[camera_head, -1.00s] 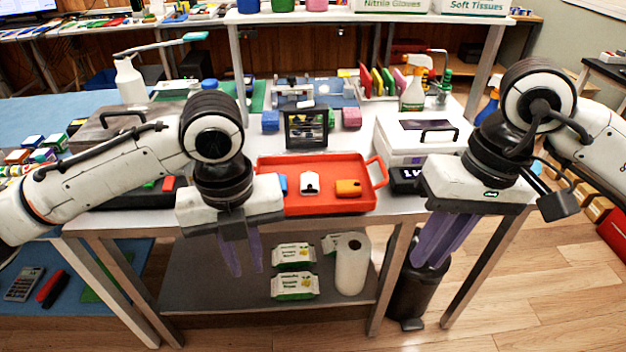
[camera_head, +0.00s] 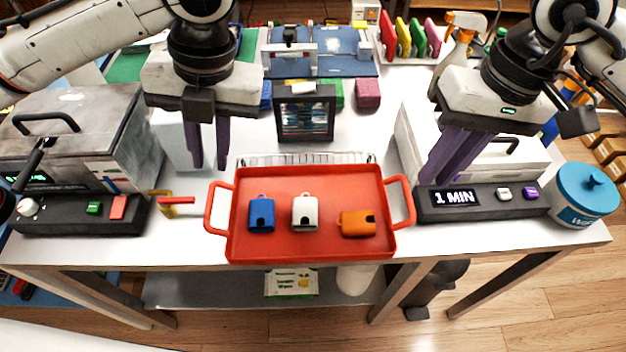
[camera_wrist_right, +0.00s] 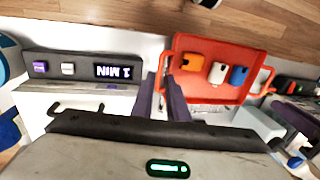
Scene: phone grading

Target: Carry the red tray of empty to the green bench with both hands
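The red tray (camera_head: 310,243) lies on the white table near its front edge, with a handle at its left and right ends. In it are a blue case (camera_head: 261,214), a white case (camera_head: 305,212) and an orange case (camera_head: 357,223). My left gripper (camera_head: 207,162) hangs above the table, up and left of the tray's left handle, its purple fingers a little apart and empty. My right gripper (camera_head: 445,172) is above the timer box, right of the tray's right handle. The right wrist view shows its fingers (camera_wrist_right: 163,90) apart and empty beside the tray (camera_wrist_right: 213,43). I cannot make out a green bench.
A grey metal machine (camera_head: 75,140) stands at left. A timer box reading "1 MIN" (camera_head: 480,205) and a blue-lidded tub (camera_head: 583,195) stand at right. Behind the tray are a wire rack (camera_head: 300,158) and a black-framed box (camera_head: 306,112). Wood floor lies in front.

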